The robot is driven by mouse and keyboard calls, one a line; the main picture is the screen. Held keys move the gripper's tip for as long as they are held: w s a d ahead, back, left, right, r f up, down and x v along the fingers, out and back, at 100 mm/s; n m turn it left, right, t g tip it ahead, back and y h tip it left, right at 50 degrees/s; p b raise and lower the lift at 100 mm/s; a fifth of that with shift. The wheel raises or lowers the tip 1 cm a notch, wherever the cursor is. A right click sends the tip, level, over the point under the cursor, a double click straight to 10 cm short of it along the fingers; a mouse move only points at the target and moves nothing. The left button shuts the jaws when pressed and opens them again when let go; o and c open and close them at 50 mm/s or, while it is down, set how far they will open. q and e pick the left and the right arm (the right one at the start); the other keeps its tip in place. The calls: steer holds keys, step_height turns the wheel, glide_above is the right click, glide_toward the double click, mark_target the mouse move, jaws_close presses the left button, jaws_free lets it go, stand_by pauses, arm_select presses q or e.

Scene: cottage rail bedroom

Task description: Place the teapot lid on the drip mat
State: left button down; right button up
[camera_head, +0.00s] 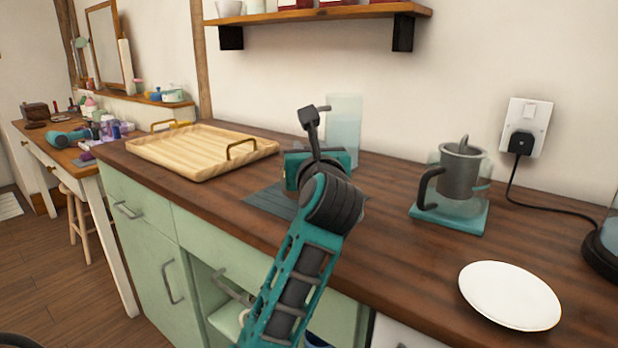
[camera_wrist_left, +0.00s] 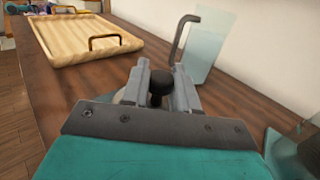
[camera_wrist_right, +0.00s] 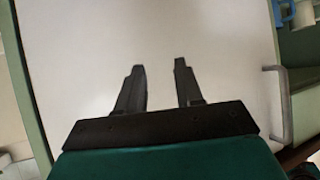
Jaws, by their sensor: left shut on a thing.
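My left gripper (camera_head: 318,160) is over the counter, near the dark grey drip mat (camera_head: 264,202), and hides part of it. In the left wrist view its fingers (camera_wrist_left: 158,76) are shut on the dark round knob (camera_wrist_left: 157,90) of the teapot lid. The lid's disc is mostly hidden behind the fingers, and I cannot tell its gap to the mat. The glass teapot (camera_head: 434,190), with a grey infuser inside, stands on a teal base to the right. My right gripper (camera_wrist_right: 159,66) is open and empty, facing a pale cabinet front.
A wooden tray (camera_head: 190,165) with brass handles lies left of the mat. A tall clear glass vessel (camera_head: 344,122) stands behind my left gripper. A white plate (camera_head: 510,295) is at the front right. Counter between mat and teapot is bare.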

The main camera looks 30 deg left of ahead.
arm_select(q)
step_height(320, 180, down, 4)
steer(key=shift+b, duration=0.65)
steer(key=c, duration=0.9)
jaws_free()
steer(key=shift+f, duration=0.1)
steer(key=shift+o, duration=0.2)
steer(key=shift+r, duration=0.2)
